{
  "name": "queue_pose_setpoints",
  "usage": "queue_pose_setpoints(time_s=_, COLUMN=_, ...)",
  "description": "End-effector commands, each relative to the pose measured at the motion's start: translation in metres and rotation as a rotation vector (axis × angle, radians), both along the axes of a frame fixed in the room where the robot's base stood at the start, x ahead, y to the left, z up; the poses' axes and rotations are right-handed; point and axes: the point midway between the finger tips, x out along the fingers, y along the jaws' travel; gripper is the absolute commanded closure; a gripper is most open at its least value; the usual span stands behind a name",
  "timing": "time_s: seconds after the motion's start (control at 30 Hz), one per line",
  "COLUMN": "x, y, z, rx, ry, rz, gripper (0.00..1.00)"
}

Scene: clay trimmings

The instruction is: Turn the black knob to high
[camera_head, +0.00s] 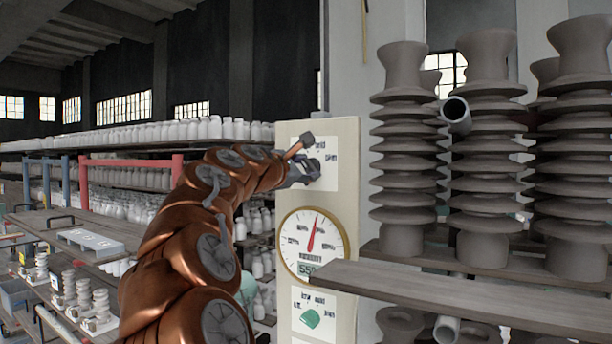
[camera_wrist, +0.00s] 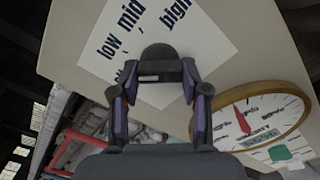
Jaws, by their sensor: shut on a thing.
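The black knob (camera_wrist: 160,66) sits on a white label card (camera_wrist: 205,38) with the words low, mid and high, on a pale upright panel. In the wrist view my gripper (camera_wrist: 160,76) is shut on the knob, one finger on each side. I cannot tell which word the knob points to. In the head view my gripper (camera_head: 306,172) reaches the upper card of the panel (camera_head: 344,196) from the left, and it mostly hides the knob there.
Below is a round gauge (camera_head: 296,228) with a red needle pointing nearly straight up. A green knob (camera_head: 311,318) is lower on the panel. A wooden shelf board (camera_head: 450,300) and stacked grey ribbed insulators (camera_head: 404,160) stand close on the right. Shelves of white pieces are behind left.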

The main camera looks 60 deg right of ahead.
Motion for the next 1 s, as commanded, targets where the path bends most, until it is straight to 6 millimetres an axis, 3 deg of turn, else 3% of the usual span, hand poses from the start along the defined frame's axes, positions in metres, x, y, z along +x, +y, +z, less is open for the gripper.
queue_pose_setpoints(time_s=1.0, x=0.0021, y=-0.0002, z=-0.0029, rx=0.046, ry=-0.968, rz=0.002, gripper=0.89)
